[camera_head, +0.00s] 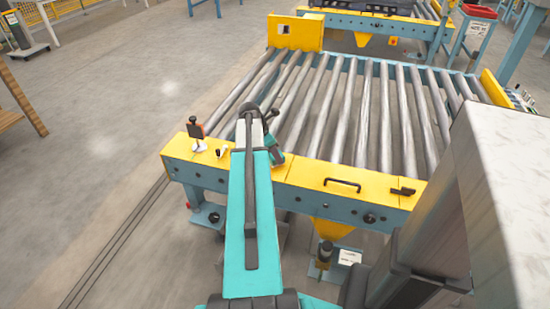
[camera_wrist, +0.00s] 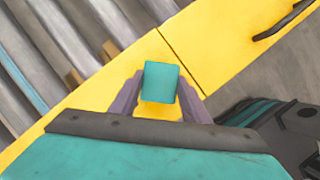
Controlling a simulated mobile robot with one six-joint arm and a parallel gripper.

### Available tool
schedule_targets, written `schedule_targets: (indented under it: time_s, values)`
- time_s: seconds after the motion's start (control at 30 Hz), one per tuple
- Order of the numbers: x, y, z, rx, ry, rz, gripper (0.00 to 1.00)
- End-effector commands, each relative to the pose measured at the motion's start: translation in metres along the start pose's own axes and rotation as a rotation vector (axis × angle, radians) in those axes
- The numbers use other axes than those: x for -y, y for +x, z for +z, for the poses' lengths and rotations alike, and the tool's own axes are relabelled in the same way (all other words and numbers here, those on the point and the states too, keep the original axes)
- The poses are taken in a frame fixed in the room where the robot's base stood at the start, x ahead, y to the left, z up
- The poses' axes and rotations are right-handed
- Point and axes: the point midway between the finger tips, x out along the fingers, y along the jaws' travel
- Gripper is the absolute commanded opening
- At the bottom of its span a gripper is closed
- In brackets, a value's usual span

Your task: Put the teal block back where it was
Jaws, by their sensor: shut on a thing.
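The teal block (camera_wrist: 160,83) is between the two grey-purple fingers of my gripper (camera_wrist: 157,97) in the wrist view. My gripper is shut on it. Behind the block in that view is the yellow end beam (camera_wrist: 200,50) of the roller conveyor; whether the block touches it, I cannot tell. In the head view my teal arm reaches forward to the near yellow beam (camera_head: 310,178), and my gripper and the block are hidden there.
The conveyor's metal rollers (camera_head: 365,105) lie beyond the beam. A small dark-faced stand (camera_head: 196,130) and a white item (camera_head: 221,152) sit on the beam's left end. A black handle (camera_head: 342,185) rises further right. Bare floor (camera_head: 100,140) lies to the left.

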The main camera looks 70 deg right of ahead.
Motion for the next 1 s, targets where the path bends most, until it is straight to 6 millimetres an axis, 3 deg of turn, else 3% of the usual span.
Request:
schedule_targets:
  time_s: [0.13,0.6,0.63,0.73,1.0]
  values:
    - [0.000,0.014,-0.006,0.000,0.000,0.000,0.14]
    - [0.000,0.018,-0.007,0.000,0.000,0.000,0.14]
    - [0.000,0.019,-0.008,0.000,0.000,0.000,0.44]
    - [0.000,0.019,-0.008,0.000,0.000,0.000,0.61]
    - [0.000,0.019,-0.007,0.000,0.000,0.000,0.61]
